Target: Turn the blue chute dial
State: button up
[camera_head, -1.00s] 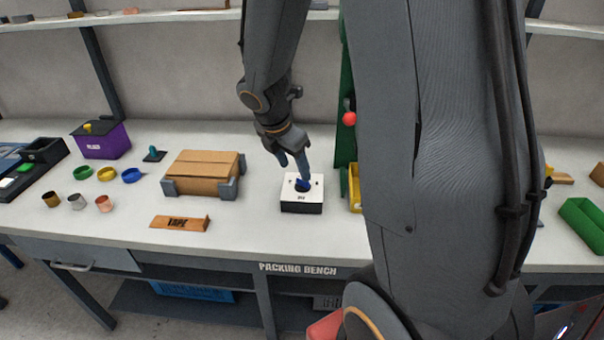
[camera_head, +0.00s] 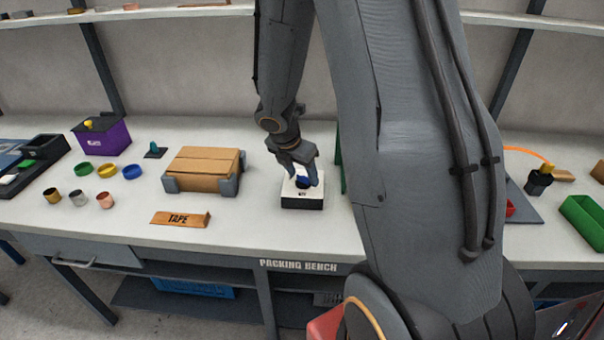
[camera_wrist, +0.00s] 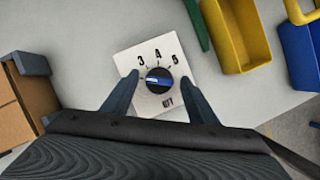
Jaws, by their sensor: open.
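The blue chute dial (camera_wrist: 158,80) is a round knob with a dark rim on a white-topped box (camera_wrist: 140,58) marked 3, 4 and 5. In the wrist view, the knob's light line lies nearly level across it. My gripper (camera_wrist: 159,84) is open, with one finger on each side of the dial; I cannot tell whether either touches it. In the head view, my gripper (camera_head: 303,184) points down over the box (camera_head: 302,203), and the dial (camera_head: 303,182) shows partly between the fingers.
A cardboard box (camera_head: 203,171) in grey corner holders stands left of the dial box, with an orange TAPE block (camera_head: 180,219) in front. A yellow bin (camera_wrist: 237,35) and a blue bin (camera_wrist: 302,55) stand to the right in the wrist view. Bare bench lies in front of the dial box.

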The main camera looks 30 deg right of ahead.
jog(key=c, duration=1.1)
jog(key=shift+o, duration=0.2)
